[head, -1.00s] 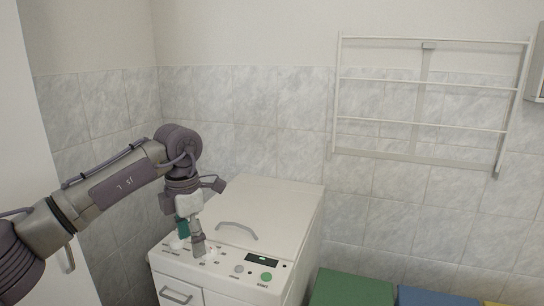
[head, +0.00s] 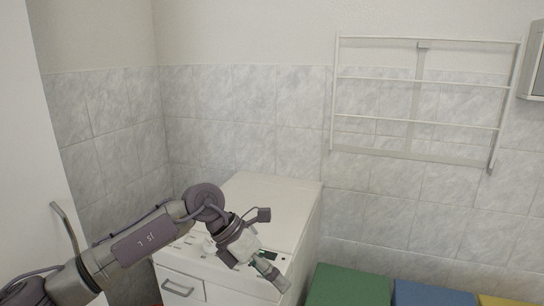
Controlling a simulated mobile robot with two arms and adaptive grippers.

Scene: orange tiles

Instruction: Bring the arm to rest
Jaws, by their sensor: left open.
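My left arm (head: 150,238) comes in from the left, its wrist bent down over the front of a white top-loading washing machine (head: 268,195). My left gripper (head: 266,276) hangs over the machine's front control panel, tilted down to the right. It is open, and I see nothing held in it. The gripper and wrist hide most of the panel and the lid handle. Whether the gripper touches the panel I cannot tell. My right gripper is not in view.
A white wall drying rack (head: 420,82) hangs on the tiled wall. A green box (head: 348,286), a blue one (head: 432,295) and a yellow one (head: 503,300) stand right of the machine. A white door (head: 28,150) with a handle is at the left.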

